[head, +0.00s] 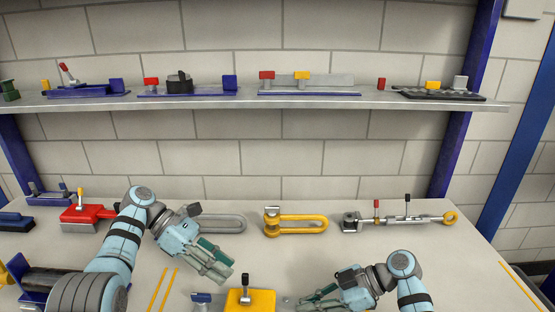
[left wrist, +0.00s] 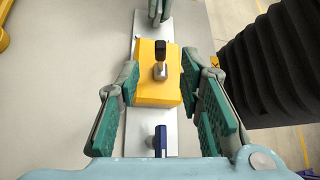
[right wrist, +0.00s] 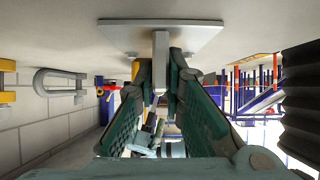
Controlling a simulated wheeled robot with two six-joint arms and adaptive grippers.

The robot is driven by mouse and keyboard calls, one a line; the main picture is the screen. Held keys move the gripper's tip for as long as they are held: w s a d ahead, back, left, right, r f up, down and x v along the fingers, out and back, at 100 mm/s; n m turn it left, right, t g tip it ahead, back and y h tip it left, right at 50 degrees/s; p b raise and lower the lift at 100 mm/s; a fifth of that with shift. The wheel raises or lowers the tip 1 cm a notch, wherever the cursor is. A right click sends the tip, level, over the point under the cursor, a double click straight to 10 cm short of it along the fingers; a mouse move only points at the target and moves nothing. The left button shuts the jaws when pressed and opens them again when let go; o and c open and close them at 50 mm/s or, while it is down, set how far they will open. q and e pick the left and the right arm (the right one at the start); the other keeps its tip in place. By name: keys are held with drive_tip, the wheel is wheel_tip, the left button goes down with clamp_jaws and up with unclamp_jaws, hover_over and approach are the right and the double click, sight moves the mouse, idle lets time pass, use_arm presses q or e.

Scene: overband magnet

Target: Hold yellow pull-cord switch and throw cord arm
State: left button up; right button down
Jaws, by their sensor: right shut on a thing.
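The yellow pull-cord switch (head: 237,299) stands at the front edge of the head view, with a black-tipped lever (head: 245,282) on top. In the left wrist view the yellow body (left wrist: 158,92) sits on a pale base plate (left wrist: 171,125). A small blue part (left wrist: 160,141) stands at the plate's near end. My left gripper (head: 226,277) is open, its fingers (left wrist: 157,82) on either side of the yellow body. My right gripper (head: 305,303) is shut on a grey post (right wrist: 160,50) that rises from a flat plate (right wrist: 190,33); its fingers hide part of the post.
Behind stand a grey shackle (head: 225,222), a yellow shackle (head: 300,226) and a rod assembly (head: 400,222). A red block (head: 88,214) is at the left. A shelf (head: 300,101) with several fixtures runs above. The table between my grippers and the shackles is clear.

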sight(245, 281)
use_arm(q)
drive_tip(key=shift+a+r, duration=0.2)
drive_tip(key=shift+a, duration=0.1)
drive_tip(key=shift+w+d+r, duration=0.1)
drive_tip(key=shift+c, duration=0.6)
drive_tip(key=d+f, duration=0.1)
drive_tip(key=d, duration=0.1)
drive_tip(key=s+d+f+y, duration=0.1)
drive_tip(key=d+f, duration=0.1)
drive_tip(key=d+f+y, duration=0.1)
drive_tip(key=d, duration=0.1)
drive_tip(key=shift+s+f, duration=0.3)
drive_tip(key=shift+a, duration=0.1)
clamp_jaws()
drive_tip(key=shift+o, duration=0.6)
unclamp_jaws()
